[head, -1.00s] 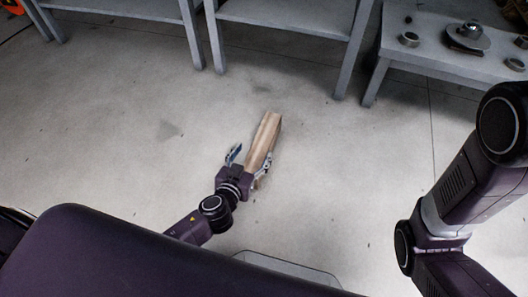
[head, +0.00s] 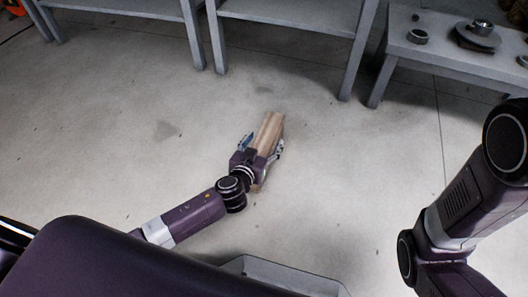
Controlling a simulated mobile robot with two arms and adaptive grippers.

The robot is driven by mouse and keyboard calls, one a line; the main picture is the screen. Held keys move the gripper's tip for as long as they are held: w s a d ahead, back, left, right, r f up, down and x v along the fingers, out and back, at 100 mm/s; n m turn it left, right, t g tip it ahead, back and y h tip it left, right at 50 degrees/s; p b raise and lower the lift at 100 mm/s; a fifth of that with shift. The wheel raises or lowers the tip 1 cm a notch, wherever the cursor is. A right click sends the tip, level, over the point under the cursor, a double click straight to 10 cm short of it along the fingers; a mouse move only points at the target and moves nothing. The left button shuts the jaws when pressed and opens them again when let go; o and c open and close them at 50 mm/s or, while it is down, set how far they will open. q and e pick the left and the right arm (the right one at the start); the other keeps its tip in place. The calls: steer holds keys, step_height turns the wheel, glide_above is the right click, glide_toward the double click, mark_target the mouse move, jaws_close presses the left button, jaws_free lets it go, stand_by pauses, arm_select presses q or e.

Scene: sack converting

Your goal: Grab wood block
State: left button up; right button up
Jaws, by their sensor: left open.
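The wood block (head: 269,129) is a long light-brown bar on the grey concrete floor near the middle of the head view. It points away and slightly right. My left gripper (head: 262,146) comes in from the lower left and is open. One finger is on the left of the block and the other on its right, near the block's near part. I cannot tell whether either finger touches it. The gripper's palm hides part of the block. My right arm shows at the right, but its gripper is out of view.
Grey tables (head: 290,14) stand along the back. A grey bench (head: 455,58) at the upper right holds metal rings and a round metal part (head: 478,34). A grey tray-like edge (head: 285,277) shows at the bottom. The floor around the block is clear.

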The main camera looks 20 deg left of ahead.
arm_select(q)
jaws_close()
steer(key=shift+w+r, duration=0.1)
steer(key=shift+r, duration=0.1)
stand_by(0.5)
